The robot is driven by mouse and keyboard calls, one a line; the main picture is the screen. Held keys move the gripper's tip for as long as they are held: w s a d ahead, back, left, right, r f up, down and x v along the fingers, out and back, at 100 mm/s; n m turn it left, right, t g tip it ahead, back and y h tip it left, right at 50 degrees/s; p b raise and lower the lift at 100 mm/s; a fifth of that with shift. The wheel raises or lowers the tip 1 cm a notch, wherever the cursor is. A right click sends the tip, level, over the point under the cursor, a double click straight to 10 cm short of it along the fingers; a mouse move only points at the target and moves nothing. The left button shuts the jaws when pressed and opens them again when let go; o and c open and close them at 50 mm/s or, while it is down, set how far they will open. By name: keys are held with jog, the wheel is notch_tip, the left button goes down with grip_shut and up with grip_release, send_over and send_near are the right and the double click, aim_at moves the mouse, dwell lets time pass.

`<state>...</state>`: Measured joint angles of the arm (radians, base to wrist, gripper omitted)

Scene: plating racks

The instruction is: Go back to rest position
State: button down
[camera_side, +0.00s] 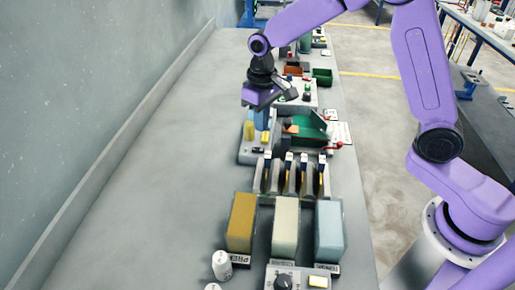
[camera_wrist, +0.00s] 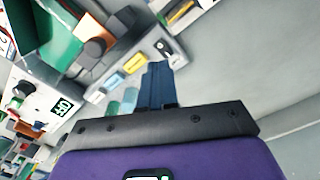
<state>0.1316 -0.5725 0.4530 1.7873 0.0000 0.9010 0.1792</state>
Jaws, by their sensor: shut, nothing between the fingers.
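My gripper (camera_side: 261,122) hangs from the purple arm in the side view, above the left edge of the row of equipment. Its blue fingers point down over the station with the green tray and look closed together. In the wrist view the blue fingers (camera_wrist: 157,68) are side by side with no gap and nothing held. The fingertips overlap the station in both pictures; the height above it is hard to tell.
A green tray (camera_side: 308,127) stands beside the gripper. A slotted rack (camera_side: 290,178) and ochre (camera_side: 241,222), cream (camera_side: 286,227) and pale blue (camera_side: 329,231) blocks stand nearer the camera. White cylinders (camera_side: 221,265) stand lower left. The grey table (camera_side: 150,180) is bare at left, beside the wall.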

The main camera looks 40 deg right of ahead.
jog(key=s+d+r+n, duration=0.1)
jog(key=s+d+n, duration=0.2)
jog(key=s, duration=0.7)
jog(key=s+d+r+n, duration=0.2)
jog(key=s+d+n, duration=0.1)
jog(key=s, duration=0.7)
jog(key=s+d+r+n, duration=0.1)
jog(key=s+d+n, duration=0.2)
jog(key=s, duration=0.8)
jog(key=shift+r+n, duration=0.3)
jog(key=w+a+r+m, duration=0.1)
jog(key=w+a+m, duration=0.2)
jog(key=w+m, duration=0.4)
jog(key=w+a+m, duration=0.3)
jog(key=w+m, duration=0.4)
jog(key=w, duration=0.7)
jog(key=w+a+r+m, duration=0.1)
jog(key=w+a+m, duration=0.3)
jog(key=w+m, duration=0.3)
jog(key=shift+w+r+m, duration=0.3)
jog(key=shift+w+r, duration=0.05)
jog(key=shift+w, duration=1.9)
